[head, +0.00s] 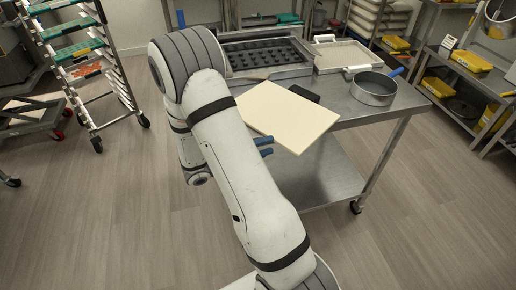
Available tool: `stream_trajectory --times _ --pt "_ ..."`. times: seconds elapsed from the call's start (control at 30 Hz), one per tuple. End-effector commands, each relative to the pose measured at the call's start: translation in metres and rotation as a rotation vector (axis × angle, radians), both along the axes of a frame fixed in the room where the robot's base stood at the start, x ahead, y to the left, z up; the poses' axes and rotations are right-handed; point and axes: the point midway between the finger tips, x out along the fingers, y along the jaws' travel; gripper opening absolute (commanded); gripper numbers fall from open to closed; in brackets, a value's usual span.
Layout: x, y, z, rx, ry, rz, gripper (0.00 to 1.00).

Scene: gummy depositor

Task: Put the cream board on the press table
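The cream board (287,115) is a flat, pale rectangle. The rest of the gripper is hidden behind my arm. No table is marked as the press table, so I cannot tell which one it is.
A dark mold tray (268,56), a pale tray (343,55), a round metal sieve (374,90) and a black item (304,95) are also on the table. A wheeled rack (85,60) stands at left, shelves (470,72) at right. The floor in front is clear.

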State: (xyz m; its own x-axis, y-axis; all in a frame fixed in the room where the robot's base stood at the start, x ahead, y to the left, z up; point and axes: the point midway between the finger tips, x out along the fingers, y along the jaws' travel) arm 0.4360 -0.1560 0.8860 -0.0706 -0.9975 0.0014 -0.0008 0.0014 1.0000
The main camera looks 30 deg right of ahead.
Motion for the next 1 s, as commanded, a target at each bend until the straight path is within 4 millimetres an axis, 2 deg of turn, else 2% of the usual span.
stream_trajectory --times 0.2,0.4,0.8,1.0 --pt "-0.004 -0.036 0.001 0.001 0.002 -0.006 0.36" --pt "-0.005 -0.059 0.001 0.0 0.001 -0.004 0.36" --pt "-0.005 -0.066 0.0 0.001 0.001 -0.002 0.36" --pt "-0.005 -0.066 0.0 0.001 0.001 -0.003 0.21"
